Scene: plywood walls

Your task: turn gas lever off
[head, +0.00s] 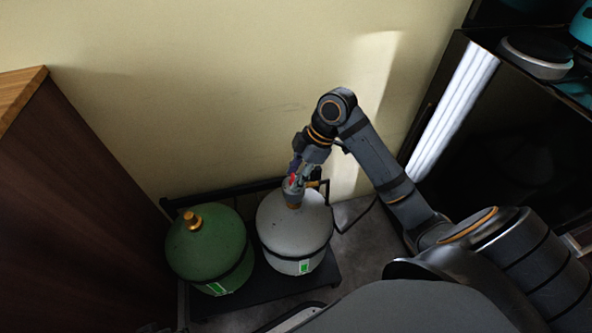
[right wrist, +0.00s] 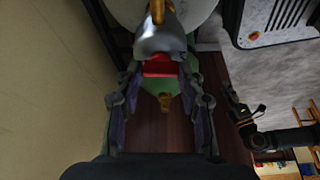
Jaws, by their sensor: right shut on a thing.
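A grey-white gas cylinder (head: 296,230) stands upright by the wall, with a metal valve (right wrist: 160,35) on top. A red lever (right wrist: 158,67) sits on this valve; a small bit of red also shows in the head view (head: 293,180). My right gripper (head: 297,178) reaches down to the valve from above and behind. In the right wrist view its fingers stand on both sides of the red lever, shut on it. The fingertips partly hide the lever. What looks like my left gripper (right wrist: 240,114) shows small and dark in the right wrist view; its jaws are unclear.
A green cylinder (head: 207,250) with a brass valve (head: 192,220) stands just left, on the same dark base (head: 262,284). A brown wooden cabinet (head: 75,210) is at the left. A dark shelf unit (head: 495,150) stands at the right. A thin dark hose curves beside the grey cylinder.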

